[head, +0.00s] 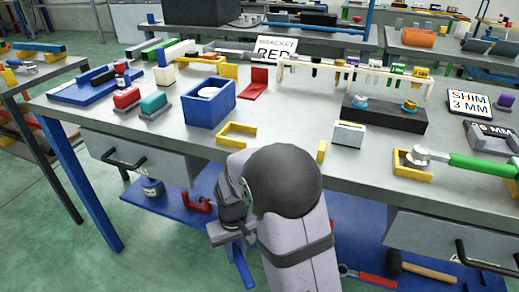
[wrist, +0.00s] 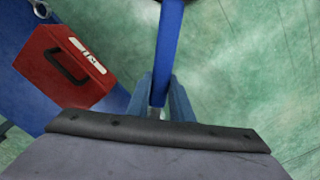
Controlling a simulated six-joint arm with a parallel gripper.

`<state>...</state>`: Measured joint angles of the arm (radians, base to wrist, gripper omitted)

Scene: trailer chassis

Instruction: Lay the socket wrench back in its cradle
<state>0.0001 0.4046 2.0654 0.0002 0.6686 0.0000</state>
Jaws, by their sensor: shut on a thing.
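My gripper (head: 232,236) hangs low in front of the bench, below the tabletop edge. It is shut on a long blue bar (wrist: 170,45), which looks like the handle of the socket wrench. The bar runs away between the fingers in the wrist view to a dark end at the top edge. In the head view a short blue length (head: 243,270) shows under the gripper; the wrench head cannot be made out. A yellow U-shaped holder (head: 237,129) and a small yellow post (head: 321,151), seemingly an empty cradle, stand on the bench above my gripper.
A green-handled tool (head: 480,163) lies in another yellow holder (head: 401,170) at the right. A blue bin (head: 209,108), a white-and-grey block (head: 349,134) and a dark socket block (head: 385,118) stand nearby. A red case (wrist: 62,70) lies on the blue lower shelf (head: 135,194).

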